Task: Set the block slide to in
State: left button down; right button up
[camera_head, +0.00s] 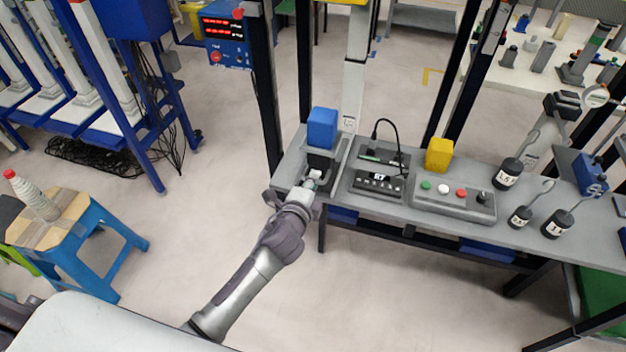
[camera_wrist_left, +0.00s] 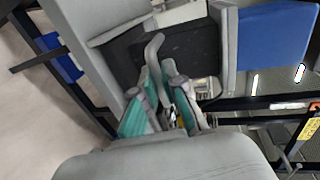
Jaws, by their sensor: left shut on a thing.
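The block slide (camera_head: 322,158) is a dark carriage on a grey rail at the left end of the grey bench, with a blue block (camera_head: 322,127) standing upright on it. The blue block also shows at the upper right of the left wrist view (camera_wrist_left: 273,45). My left gripper (camera_head: 318,180) is at the near side of the slide, below the blue block. My right gripper is in neither view.
Right of the slide are a black device (camera_head: 380,170) with a curved cable, a yellow block (camera_head: 439,154) and a button box (camera_head: 453,198). Several dark weights with hooks (camera_head: 508,172) stand further right. A blue stool (camera_head: 75,235) is at left, with open floor between.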

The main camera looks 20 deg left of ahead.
pick_arm(q)
jog(key=b+x, duration=0.1)
jog(key=x, duration=0.3)
jog(key=r+b+x, duration=0.1)
jog(key=x, duration=0.4)
jog(key=r+b+x, duration=0.1)
jog(key=b+x, duration=0.1)
jog(key=x, duration=0.2)
jog(key=shift+w+r, duration=0.2)
jog(key=shift+w, duration=0.55)
jog(key=shift+r, duration=0.25)
jog(key=c, duration=1.5)
grip_release()
jog(key=shift+c, duration=0.2)
jog(key=o, duration=0.3)
jog(key=shift+w+f, duration=0.15)
jog(key=shift+w, duration=0.05)
jog(key=shift+s, duration=0.15)
